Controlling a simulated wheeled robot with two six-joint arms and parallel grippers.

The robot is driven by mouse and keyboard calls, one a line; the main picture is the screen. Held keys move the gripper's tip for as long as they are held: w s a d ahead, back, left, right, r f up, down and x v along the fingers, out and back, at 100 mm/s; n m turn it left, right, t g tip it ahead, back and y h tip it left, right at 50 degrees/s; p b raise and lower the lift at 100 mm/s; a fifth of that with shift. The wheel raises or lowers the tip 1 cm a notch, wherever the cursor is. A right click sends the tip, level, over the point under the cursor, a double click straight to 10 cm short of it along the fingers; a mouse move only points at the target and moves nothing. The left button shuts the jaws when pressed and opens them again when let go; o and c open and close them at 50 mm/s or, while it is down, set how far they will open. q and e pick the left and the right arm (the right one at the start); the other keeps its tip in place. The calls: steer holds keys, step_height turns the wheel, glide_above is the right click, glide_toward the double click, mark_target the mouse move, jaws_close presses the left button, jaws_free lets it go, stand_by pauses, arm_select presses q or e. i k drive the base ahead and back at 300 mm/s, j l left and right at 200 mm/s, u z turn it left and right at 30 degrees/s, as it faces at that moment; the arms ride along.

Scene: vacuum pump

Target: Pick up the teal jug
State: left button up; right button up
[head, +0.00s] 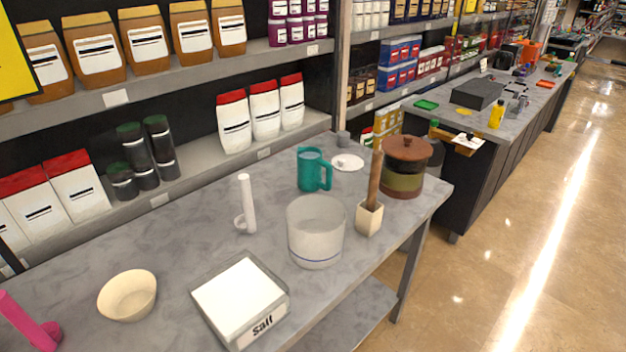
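The teal jug (311,170) stands upright near the back edge of the grey table (190,235), right of centre in the head view. Its handle points right. Its lower right side is close behind a translucent white tub, and its body is almost fully visible. Neither of my grippers shows in the head view.
Around the jug are a white upright holder (247,205), the translucent tub (316,232), a beige pot with a wooden stick (370,215), a brown lidded jar (403,165) and a white plate (347,162). In front are a salt box (240,296), a cream bowl (127,296) and a pink object (28,325). Shelves rise behind.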

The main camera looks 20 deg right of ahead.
mark_target(310, 162)
steer(key=i+l+u, duration=0.15)
steer(key=l, duration=0.35)
steer(key=l+u, duration=0.15)
steer(key=l, duration=0.4)
steer(key=i+l+u, duration=0.2)
steer(key=l, duration=0.35)
steer(key=k, duration=0.1)
